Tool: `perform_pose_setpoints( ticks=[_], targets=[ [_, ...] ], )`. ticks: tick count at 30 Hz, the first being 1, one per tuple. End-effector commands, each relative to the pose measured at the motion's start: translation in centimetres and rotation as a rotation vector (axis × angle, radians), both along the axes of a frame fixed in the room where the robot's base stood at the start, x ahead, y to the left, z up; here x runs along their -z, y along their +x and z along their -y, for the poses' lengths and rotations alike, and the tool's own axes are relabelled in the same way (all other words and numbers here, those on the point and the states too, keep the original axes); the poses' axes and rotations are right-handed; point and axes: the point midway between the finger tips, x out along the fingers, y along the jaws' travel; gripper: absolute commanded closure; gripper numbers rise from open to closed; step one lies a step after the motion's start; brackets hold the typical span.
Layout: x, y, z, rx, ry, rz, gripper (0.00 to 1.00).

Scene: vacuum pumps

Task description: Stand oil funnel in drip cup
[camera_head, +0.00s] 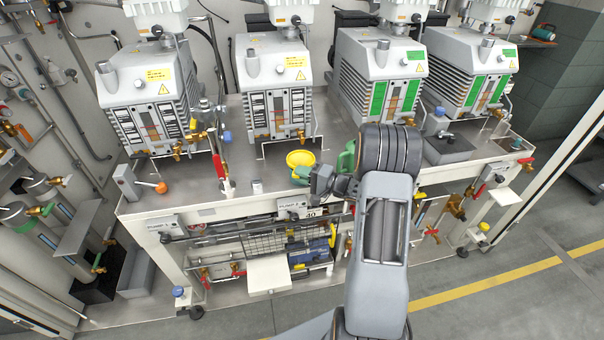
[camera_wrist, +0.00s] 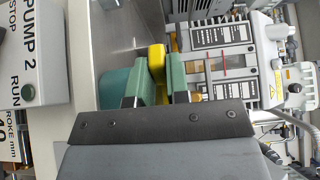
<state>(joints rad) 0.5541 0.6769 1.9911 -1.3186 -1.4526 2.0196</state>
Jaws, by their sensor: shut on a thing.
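The yellow oil funnel (camera_head: 300,158) is at the front of the bench, below the second pump from the left. In the wrist view the funnel (camera_wrist: 157,58) shows between the two green fingers of my gripper (camera_wrist: 161,72), which are shut on it. My gripper also shows in the head view (camera_head: 312,177). A teal, rounded thing that looks like the drip cup (camera_wrist: 113,84) is beside the fingers in the wrist view, on the funnel's lower side. My fingers partly hide it. I cannot tell whether the funnel's lower end is inside it or touches it.
A green can (camera_head: 346,158) stands close by on the right, partly behind my arm. A small metal cylinder (camera_head: 257,186) stands to the left on the bench edge. The Pump 2 control box (camera_wrist: 28,55) is below the bench edge. Pumps (camera_head: 272,85) line the back.

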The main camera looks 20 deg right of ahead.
Motion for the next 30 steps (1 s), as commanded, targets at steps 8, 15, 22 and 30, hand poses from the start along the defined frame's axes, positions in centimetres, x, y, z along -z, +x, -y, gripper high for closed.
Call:
perform_pose_setpoints(
  ticks=[8,15,22,30],
  targets=[
    [0.29,0.0,0.0,0.0,0.0,0.0,1.0],
    [0.28,0.0,0.0,0.0,0.0,0.0,0.8],
    [0.28,0.0,-0.01,0.0,0.0,0.0,0.58],
    [0.29,-0.03,0.03,0.0,0.0,0.0,0.54]
  ],
)
